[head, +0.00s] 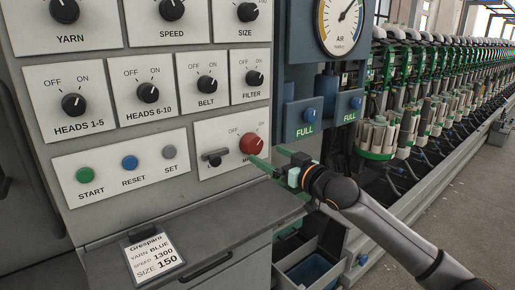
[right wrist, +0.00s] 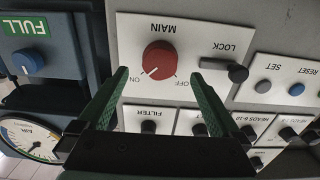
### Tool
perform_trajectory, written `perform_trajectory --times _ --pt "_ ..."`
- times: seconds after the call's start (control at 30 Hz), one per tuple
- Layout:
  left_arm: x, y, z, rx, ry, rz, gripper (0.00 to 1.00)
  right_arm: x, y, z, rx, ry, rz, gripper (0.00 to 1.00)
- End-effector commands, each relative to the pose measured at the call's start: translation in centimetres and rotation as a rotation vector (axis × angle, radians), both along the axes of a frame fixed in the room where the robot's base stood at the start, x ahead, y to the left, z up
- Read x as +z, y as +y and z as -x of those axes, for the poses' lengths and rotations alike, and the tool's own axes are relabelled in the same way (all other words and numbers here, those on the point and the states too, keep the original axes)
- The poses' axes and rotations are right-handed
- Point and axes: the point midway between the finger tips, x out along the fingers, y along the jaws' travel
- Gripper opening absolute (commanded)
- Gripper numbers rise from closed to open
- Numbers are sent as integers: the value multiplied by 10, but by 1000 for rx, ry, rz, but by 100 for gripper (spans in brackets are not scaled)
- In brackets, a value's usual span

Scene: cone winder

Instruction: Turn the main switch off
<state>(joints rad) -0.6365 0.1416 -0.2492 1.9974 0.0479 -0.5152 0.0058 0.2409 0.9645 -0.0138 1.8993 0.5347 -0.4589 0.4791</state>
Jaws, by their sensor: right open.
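The main switch (head: 251,144) is a round red knob on a white plate marked MAIN, low on the grey control panel. In the right wrist view the knob (right wrist: 159,58) shows upside down, with its white mark pointing at ON. My right gripper (head: 266,156) is open, its green fingers directed at the panel just in front of the knob. In the right wrist view its fingers (right wrist: 160,66) stand apart, one on each side of the knob in the picture; contact cannot be told. My left gripper is out of view.
A dark LOCK lever (head: 214,155) sits left of the knob on the same plate. START (head: 84,174), RESET (head: 130,162) and SET (head: 169,152) buttons are further left. A grey ledge (head: 185,215) juts out below. Blue FULL boxes (head: 304,116) stand to the right.

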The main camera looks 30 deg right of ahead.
Motion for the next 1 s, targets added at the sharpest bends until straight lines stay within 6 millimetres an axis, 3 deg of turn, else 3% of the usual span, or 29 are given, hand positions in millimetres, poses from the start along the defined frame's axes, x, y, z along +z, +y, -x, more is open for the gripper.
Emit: perform_trajectory --times 0.3,0.5,0.9,1.0 --pt "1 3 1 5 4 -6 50 2 3 -38 0 -2 -1 100" --pt "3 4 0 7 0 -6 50 0 5 -53 1 0 0 100" --pt "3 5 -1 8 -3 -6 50 0 5 -57 1 1 1 100" --pt "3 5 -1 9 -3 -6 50 0 5 -57 1 1 1 89"
